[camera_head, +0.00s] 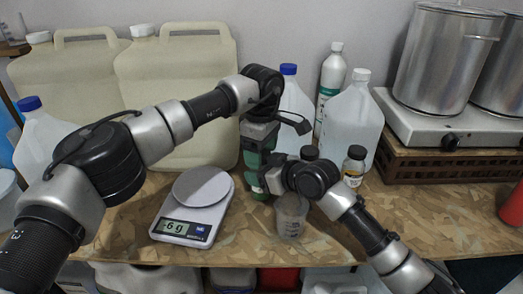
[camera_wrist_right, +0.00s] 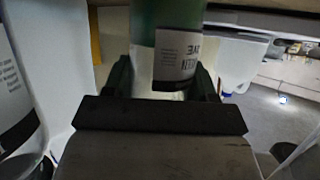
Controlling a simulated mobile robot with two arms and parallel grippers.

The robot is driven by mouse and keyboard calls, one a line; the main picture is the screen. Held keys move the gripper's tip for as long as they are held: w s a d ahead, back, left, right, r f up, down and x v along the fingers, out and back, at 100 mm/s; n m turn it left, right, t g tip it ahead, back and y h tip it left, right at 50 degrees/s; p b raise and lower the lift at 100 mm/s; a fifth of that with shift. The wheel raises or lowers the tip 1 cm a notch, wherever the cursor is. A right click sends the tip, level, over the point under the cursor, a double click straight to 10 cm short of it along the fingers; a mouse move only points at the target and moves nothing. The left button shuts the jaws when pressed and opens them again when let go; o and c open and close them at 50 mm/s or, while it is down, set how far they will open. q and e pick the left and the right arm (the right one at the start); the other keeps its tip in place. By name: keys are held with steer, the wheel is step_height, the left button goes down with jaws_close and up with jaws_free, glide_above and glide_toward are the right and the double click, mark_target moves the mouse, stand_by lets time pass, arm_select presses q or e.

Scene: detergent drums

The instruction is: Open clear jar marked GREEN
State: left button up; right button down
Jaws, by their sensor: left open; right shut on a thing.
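My right gripper (camera_head: 262,181) is shut around the jar from the right, one finger on each side in the wrist view (camera_wrist_right: 165,88). My left gripper (camera_head: 262,125) is open and points down at the top of the jar. The lid is hidden, and I cannot tell whether the left fingers touch it.
A scale (camera_head: 195,204) reading "-6 g" stands left of the jar. A clear cup (camera_head: 291,222) is just in front of my right gripper. Large canisters (camera_head: 185,85), white bottles (camera_head: 350,122) and a hot plate (camera_head: 455,128) with pots (camera_head: 440,60) crowd the back. The front right bench is clear.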

arm_select(q)
step_height(320, 180, up, 4)
steer(key=shift+d+r, duration=0.1)
steer(key=shift+r, duration=0.15)
arm_select(e)
steer(key=shift+c, duration=1.3)
jaws_free()
steer(key=shift+d, duration=0.1)
